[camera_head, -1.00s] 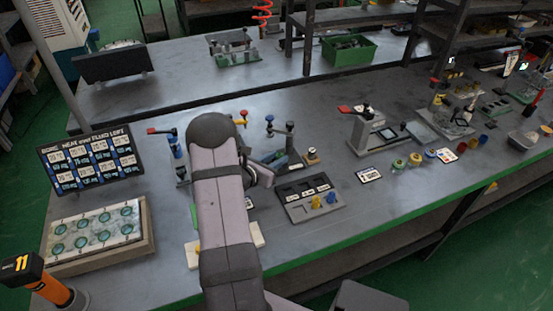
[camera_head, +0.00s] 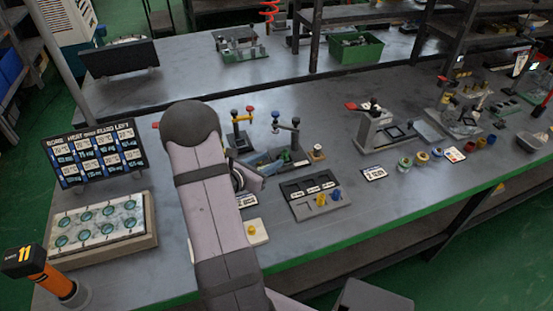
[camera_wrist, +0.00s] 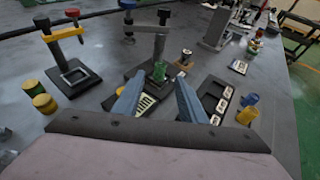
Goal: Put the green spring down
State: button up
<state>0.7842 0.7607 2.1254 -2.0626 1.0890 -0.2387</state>
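The green spring (camera_wrist: 159,70) stands upright at the base of a press with a black-and-blue top (camera_wrist: 158,30) in the wrist view. It shows small in the head view (camera_head: 286,156), beside the grey post. My gripper (camera_wrist: 160,78) has two blue-grey fingers spread apart. The spring appears beyond and between the fingertips, with clear gaps on both sides. Nothing is held between the fingers.
A dark tray (camera_head: 297,210) with small yellow and blue pieces lies right of the press. Another press with a yellow arm (camera_wrist: 65,35) stands left. Small coloured jars (camera_head: 405,163) and a red-handled machine (camera_head: 375,130) are farther right.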

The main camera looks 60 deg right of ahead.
jog(key=shift+v, duration=2.1)
jog(key=a+m+y, duration=0.2)
jog(key=a+m, duration=0.1)
jog(key=a, duration=0.3)
jog(key=s+a+m+g+y, duration=0.1)
jog(key=a+m+y, duration=0.1)
jog(key=a, duration=0.3)
jog(key=a+m+y, duration=0.1)
jog(key=a+m, duration=0.2)
jog(key=a, duration=0.3)
jog(key=shift+s+a+r+m+y, duration=0.1)
jog(key=shift+s+a+m+y, duration=0.05)
jog(key=shift+a+m+y, duration=0.2)
jog(key=a+m+y, duration=0.1)
jog(key=a, duration=0.3)
jog(key=a+m+t+y, duration=0.1)
jog(key=a+y, duration=0.1)
jog(key=a, duration=0.2)
jog(key=w+a+f+m+y, duration=0.1)
jog(key=a, duration=0.4)
jog(key=shift+w+a+m, duration=0.1)
jog(key=shift+w+m, duration=0.05)
jog(key=shift+m, duration=0.2)
jog(key=w+a+m+t+y, duration=0.1)
jog(key=a+m+t+y, duration=0.1)
jog(key=a, duration=1)
jog(key=shift+w+a+r+m+t+y, duration=0.25)
jog(key=shift+w+r+m+y, duration=0.2)
jog(key=shift+m+y, duration=0.45)
